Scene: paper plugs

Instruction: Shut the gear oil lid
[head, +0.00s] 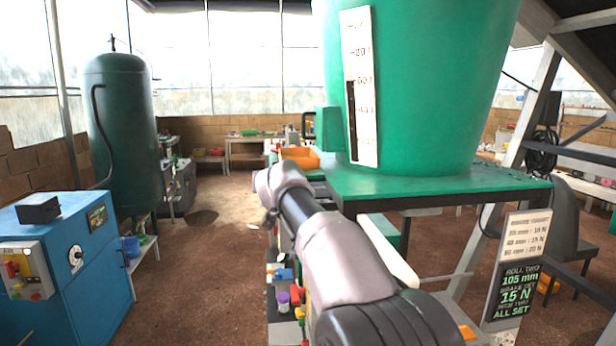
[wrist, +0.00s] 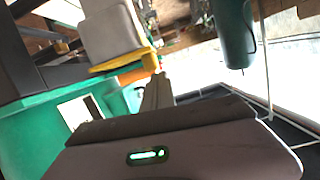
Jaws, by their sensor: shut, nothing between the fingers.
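I cannot make out a gear oil container or its lid in either view. My arm reaches across the middle of the head view, and my gripper (head: 268,222) hangs small at its far end, above the left side of a cart. In the wrist view the grey fingers of my gripper (wrist: 158,90) show close together beyond its wide grey body. They are shut with nothing seen between them, and apart from any lid I can see.
Small coloured containers (head: 284,297) crowd the cart beneath my arm. A large green hopper (head: 430,90) stands at right above a green platform (head: 440,185). A blue cabinet (head: 75,260) and dark green tank (head: 120,130) stand left. Brown floor (head: 195,265) between is clear.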

